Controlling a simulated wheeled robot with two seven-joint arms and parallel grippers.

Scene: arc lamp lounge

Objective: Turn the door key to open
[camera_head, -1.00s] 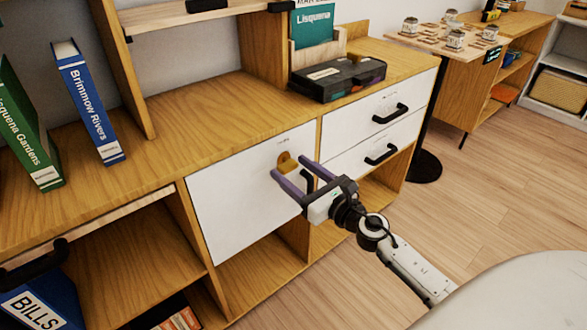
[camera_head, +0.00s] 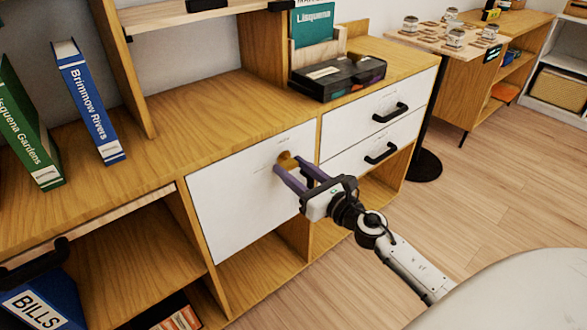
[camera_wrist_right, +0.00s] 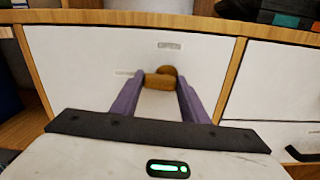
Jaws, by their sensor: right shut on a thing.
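The brass-coloured door key (camera_head: 287,159) sits in the upper right of the white cabinet door (camera_head: 235,195). The door is flush in its frame. My right gripper (camera_head: 290,164) reaches in from the lower right, its purple fingers shut on the key. In the right wrist view the key (camera_wrist_right: 158,81) lies between the fingertips, its broad head roughly level, in front of a round brass part. Small labels sit above the key and to its left; I cannot read them. My left gripper is not in view.
Two white drawers (camera_head: 345,158) with black handles are right of the door. A dark box (camera_head: 338,78) stands on the cabinet top. Books, including a blue one (camera_head: 88,100), stand at the left. A small table (camera_head: 440,38) is at the back right. Floor is clear at right.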

